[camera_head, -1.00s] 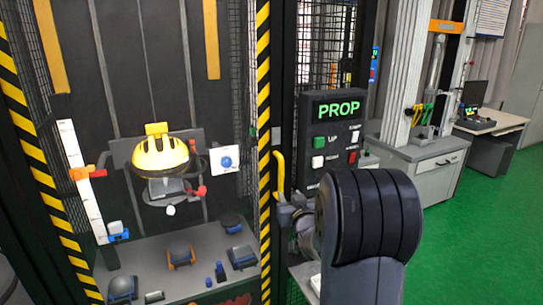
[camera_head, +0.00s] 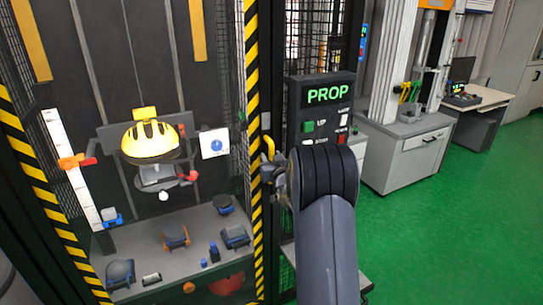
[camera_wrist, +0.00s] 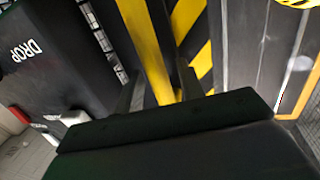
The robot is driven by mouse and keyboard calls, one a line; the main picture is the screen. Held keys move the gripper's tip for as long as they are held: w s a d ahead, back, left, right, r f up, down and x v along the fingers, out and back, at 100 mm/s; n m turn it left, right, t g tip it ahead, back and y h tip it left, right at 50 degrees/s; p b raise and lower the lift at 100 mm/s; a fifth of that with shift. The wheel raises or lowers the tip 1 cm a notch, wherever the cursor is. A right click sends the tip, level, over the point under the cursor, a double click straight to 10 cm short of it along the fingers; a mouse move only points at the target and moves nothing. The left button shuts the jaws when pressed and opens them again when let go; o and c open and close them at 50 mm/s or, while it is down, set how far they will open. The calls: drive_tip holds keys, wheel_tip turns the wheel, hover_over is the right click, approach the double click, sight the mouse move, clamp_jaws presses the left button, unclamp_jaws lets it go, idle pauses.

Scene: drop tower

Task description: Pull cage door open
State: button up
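The cage door's yellow handle (camera_head: 268,148) stands upright beside the yellow-black striped frame post (camera_head: 251,120) in the head view. My gripper (camera_head: 271,174) is at the handle's lower part. In the wrist view the fingers (camera_wrist: 160,88) are apart, with the yellow handle (camera_wrist: 147,40) running between them. Some dark space shows beside the handle, and I cannot tell whether either finger touches it. My gripper's dark body hides the handle's lower end there. I see no clear gap at the door edge.
A control box (camera_head: 325,108) reading PROP, with buttons, is just right of the handle, close to my arm. A grey cabinet (camera_head: 405,155) stands at right. Green floor (camera_head: 440,230) is free there.

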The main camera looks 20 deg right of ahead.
drive_tip(key=shift+w, duration=0.2)
clamp_jaws()
idle(0.3)
